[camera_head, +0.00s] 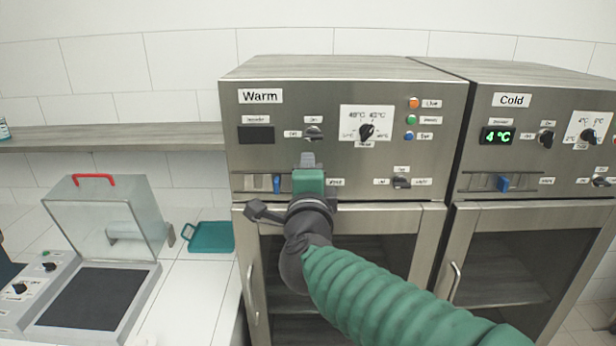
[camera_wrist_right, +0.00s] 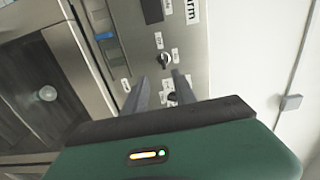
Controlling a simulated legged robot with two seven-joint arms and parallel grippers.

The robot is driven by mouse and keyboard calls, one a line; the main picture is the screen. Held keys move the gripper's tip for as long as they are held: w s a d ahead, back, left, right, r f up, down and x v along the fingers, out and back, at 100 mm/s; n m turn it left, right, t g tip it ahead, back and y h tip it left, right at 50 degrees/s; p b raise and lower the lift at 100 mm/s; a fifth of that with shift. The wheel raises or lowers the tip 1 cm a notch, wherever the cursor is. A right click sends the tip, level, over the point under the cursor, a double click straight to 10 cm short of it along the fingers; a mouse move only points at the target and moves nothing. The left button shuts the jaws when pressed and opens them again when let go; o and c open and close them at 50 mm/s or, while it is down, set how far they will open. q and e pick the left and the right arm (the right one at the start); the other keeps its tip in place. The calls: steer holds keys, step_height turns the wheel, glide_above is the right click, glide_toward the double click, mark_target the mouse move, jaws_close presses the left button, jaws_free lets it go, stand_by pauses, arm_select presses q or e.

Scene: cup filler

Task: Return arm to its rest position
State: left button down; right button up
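My right arm comes in from the lower right in the head view. Its green gripper (camera_head: 308,160) is held up in front of the Warm unit's (camera_head: 345,95) control panel, below the upper left knob (camera_head: 313,132). The right wrist view shows the two grey fingers (camera_wrist_right: 160,84) apart with nothing between them, pointing at the panel near a small black knob (camera_wrist_right: 163,58). Whether the fingertips touch the panel is unclear. My left gripper is not in view.
The Cold unit (camera_head: 540,90) stands at the right, its display showing 4 °C. Both units have glass doors with handles. At the left are a machine with a clear cover and red handle (camera_head: 94,179), a teal tray (camera_head: 209,238) and a wall shelf (camera_head: 110,138).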

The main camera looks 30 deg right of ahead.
stand_by(0.4)
steer(key=a+f+n+g+y, duration=0.1)
steer(key=a+f+n+y, duration=0.3)
steer(key=f, duration=0.5)
steer(key=s+a+f+n+g+y, duration=0.1)
steer(key=a+f+n+g+y, duration=0.1)
steer(key=a+f+n, duration=0.4)
steer(key=a+f+n+g+y, duration=0.1)
steer(key=a+f+n+y, duration=0.15)
steer(key=f+n, duration=0.6)
steer(key=s+f+n+g, duration=0.5)
steer(key=s+f+g, duration=0.3)
steer(key=s+f, duration=1)
steer(key=shift+d+f+g+y, duration=0.35)
steer(key=shift+f+g, duration=0.05)
steer(key=shift+f, duration=0.4)
steer(key=shift+s+n, duration=0.1)
steer(key=shift+n, duration=0.15)
